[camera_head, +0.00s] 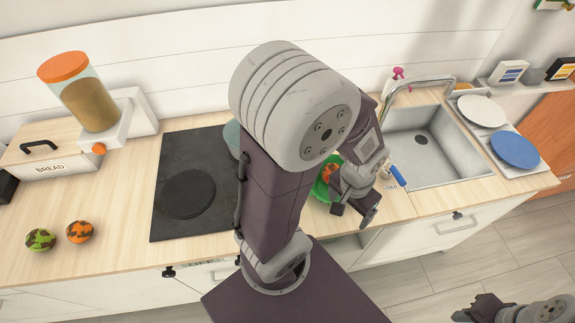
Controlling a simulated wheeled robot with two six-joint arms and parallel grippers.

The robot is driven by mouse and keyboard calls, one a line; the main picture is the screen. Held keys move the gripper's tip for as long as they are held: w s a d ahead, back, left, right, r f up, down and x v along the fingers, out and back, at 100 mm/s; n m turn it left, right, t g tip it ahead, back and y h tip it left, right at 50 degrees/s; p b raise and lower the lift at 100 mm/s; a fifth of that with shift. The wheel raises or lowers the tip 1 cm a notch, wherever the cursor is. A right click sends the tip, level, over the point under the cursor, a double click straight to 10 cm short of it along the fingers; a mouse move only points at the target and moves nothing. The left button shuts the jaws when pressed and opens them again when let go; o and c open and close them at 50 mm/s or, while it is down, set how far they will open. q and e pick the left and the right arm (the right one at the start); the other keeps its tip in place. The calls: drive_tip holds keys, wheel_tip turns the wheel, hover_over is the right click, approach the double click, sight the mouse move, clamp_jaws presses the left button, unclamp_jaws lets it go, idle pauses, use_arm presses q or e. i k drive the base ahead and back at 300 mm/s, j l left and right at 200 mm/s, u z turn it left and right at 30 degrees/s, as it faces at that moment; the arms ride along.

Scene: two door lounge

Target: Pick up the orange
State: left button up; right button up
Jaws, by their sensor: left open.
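An orange ball with dark patches (80,232) lies on the counter at the left, close beside a green and orange patched ball (40,240). Another orange, patchy round thing (330,173) sits on a green dish (319,191) right of the stove, partly hidden by my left arm. I cannot tell for sure which is the orange. My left gripper (355,211) is open and empty, just right of and in front of the green dish, its fingers pointing down. My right gripper (474,311) is at the bottom right, far from these things; its jaws are unclear.
A black stove top (163,216) lies between the patched balls and the green dish. A bread box (42,159) and a dispenser (90,104) stand behind on the left. A sink (432,160) with a tap is on the right, with a white plate (481,111) and blue plate (515,149) beyond.

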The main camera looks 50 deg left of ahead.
sight(79, 232)
drive_tip(key=u, duration=3.9)
